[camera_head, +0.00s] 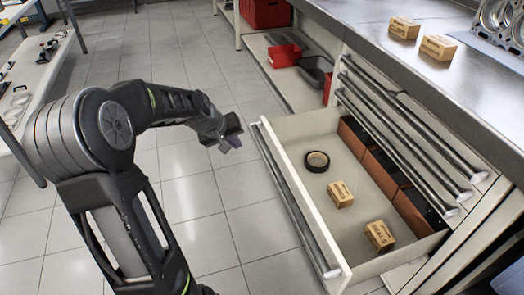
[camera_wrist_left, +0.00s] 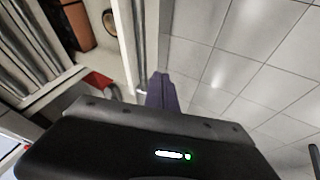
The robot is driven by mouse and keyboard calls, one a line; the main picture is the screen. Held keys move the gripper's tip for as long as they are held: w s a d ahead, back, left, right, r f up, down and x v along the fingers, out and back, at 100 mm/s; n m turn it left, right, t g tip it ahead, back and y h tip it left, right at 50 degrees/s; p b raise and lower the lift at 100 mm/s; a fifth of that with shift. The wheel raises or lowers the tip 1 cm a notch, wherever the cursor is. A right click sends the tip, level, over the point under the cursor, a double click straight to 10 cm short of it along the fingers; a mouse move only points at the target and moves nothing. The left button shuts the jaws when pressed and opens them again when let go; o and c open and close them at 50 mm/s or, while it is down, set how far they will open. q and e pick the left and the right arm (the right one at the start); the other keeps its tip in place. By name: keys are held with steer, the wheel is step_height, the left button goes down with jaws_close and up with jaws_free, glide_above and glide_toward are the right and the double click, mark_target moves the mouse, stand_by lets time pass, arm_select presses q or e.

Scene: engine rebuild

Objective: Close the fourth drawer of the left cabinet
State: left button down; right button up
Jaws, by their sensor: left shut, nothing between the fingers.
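In the head view, the cabinet (camera_head: 428,140) stands at the right under a metal counter. One low drawer (camera_head: 330,155) is pulled well out, with a long bar handle (camera_head: 296,205) along its front. Several closed drawers with bar handles sit above it. My left gripper (camera_head: 232,142) is shut and empty, just left of the far end of the drawer front. In the left wrist view its purple fingers (camera_wrist_left: 161,95) are together beside the drawer's front bar (camera_wrist_left: 139,50); I cannot tell if they touch it. My right gripper is not in view.
The open drawer holds a roll of tape (camera_head: 317,161), two small boxes (camera_head: 341,194) (camera_head: 380,236) and brown bins (camera_head: 373,165). Red bins (camera_head: 284,55) sit on a shelf behind. Small boxes (camera_head: 404,27) lie on the counter. The tiled floor left of the drawer is clear.

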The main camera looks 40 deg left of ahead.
arm_select(q)
steer(key=shift+f, duration=0.1)
steer(key=w+d+f+b, duration=0.1)
steer(key=w+f+b, duration=0.3)
steer(key=w+f, duration=0.4)
steer(key=shift+w+d+f, duration=0.35)
steer(key=shift+d+f, duration=0.05)
steer(key=shift+f, duration=0.1)
steer(key=shift+w, duration=0.1)
